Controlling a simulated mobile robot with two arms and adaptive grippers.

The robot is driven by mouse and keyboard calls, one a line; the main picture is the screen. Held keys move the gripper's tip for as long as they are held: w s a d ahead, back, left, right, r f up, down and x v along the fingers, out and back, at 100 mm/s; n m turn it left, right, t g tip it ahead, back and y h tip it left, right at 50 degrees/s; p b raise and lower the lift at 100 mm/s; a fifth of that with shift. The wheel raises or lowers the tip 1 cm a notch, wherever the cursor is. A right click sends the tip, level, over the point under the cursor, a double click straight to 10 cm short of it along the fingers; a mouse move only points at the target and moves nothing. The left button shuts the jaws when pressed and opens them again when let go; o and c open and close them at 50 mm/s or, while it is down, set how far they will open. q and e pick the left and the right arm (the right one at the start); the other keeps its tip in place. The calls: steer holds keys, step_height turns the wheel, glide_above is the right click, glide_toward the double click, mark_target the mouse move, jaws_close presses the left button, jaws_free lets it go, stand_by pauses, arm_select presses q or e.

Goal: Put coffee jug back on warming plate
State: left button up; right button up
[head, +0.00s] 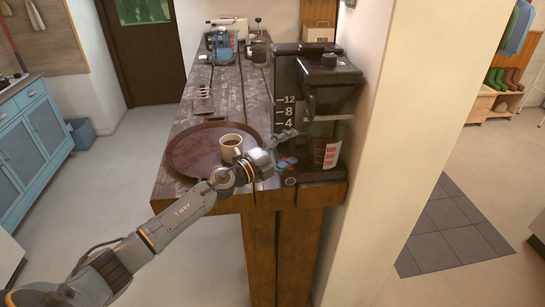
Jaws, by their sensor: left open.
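The coffee machine (330,78) is black, with a water scale marked 4, 8 and 12, and stands at the right end of the wooden counter. A dark jug with a red and white label (326,153) is under its filter basket, at the base. The warming plate is mostly hidden, so I cannot tell whether the jug sits fully on it. My left gripper (288,149) is open and empty, just left of the jug, its fingers pointing toward it with a small apparent gap. My right gripper is not in view.
A round brown tray (182,150) holds a white mug of coffee (231,147) beside my left wrist. A wire rack (203,100) stands behind it. Blue equipment (221,45) and jars are at the far end. A wall edge (400,140) closes off the right.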

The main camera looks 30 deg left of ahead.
arm_select(q)
steer(key=b+v, duration=0.2)
steer(key=v, duration=0.8)
steer(key=shift+s, duration=0.15)
steer(key=shift+a, duration=0.1)
